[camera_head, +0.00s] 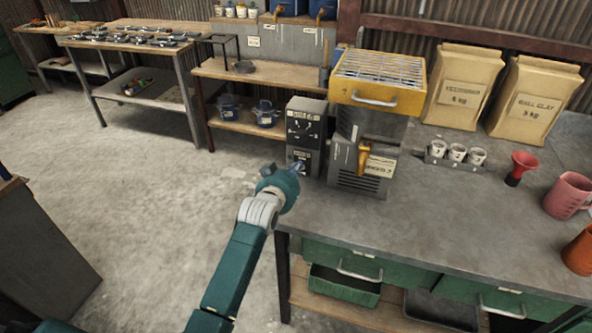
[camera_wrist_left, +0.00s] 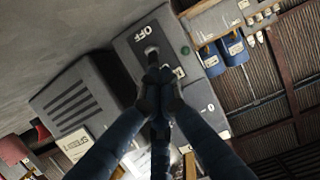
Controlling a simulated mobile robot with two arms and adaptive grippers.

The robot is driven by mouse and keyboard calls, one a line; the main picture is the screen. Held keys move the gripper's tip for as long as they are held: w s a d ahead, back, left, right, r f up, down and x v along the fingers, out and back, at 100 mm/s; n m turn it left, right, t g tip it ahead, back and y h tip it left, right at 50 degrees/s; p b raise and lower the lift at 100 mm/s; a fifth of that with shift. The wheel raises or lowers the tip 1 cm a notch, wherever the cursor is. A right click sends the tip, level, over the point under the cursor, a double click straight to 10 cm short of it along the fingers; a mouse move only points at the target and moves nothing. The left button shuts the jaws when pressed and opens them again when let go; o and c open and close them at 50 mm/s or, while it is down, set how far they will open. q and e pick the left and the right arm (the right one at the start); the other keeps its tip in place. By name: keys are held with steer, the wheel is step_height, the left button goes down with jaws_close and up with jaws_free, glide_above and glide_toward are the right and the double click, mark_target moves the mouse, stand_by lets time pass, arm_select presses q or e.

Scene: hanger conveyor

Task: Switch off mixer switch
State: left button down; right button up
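The mixer switch box (camera_head: 305,124) is a dark grey upright panel left of the mixer body. It also shows in the left wrist view (camera_wrist_left: 133,46), tilted, with a white OFF label above a dark switch (camera_wrist_left: 152,52). Another white label beside the fingers is partly covered. My left gripper (camera_head: 298,170) is at the lower front of the box. In the left wrist view its fingers (camera_wrist_left: 157,76) come together just below the switch and look shut. They hide its lower part; I cannot tell whether they touch it, or its position. My right gripper is not in view.
The mixer body with a yellow grated top (camera_head: 376,82) stands right of the box. Clay bags (camera_head: 462,88), small cups (camera_head: 457,152), a red funnel (camera_head: 521,168) and a pink jug (camera_head: 567,196) are on the bench. The bench's front middle (camera_head: 420,220) is clear.

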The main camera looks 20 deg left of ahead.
arm_select(q)
steer(key=shift+w+a+b, duration=0.2)
steer(key=shift+a+b, duration=0.1)
steer(key=shift+b, duration=0.05)
stand_by(0.6)
steer(key=shift+r, duration=0.1)
steer(key=shift+s+d+r+p, duration=0.1)
steer(key=shift+s+p, duration=0.1)
steer(key=shift+p, duration=0.5)
steer(key=shift+d+f+p, duration=0.2)
steer(key=shift+p, duration=0.45)
steer(key=shift+s+d+f+p, duration=0.1)
steer(key=shift+s+f+p, duration=0.3)
steer(key=shift+p, duration=0.55)
steer(key=shift+s+r+p, duration=0.15)
steer(key=shift+s+p, duration=0.2)
steer(key=shift+s, duration=0.05)
steer(key=shift+p+v, duration=0.85)
steer(key=shift+v, duration=0.7)
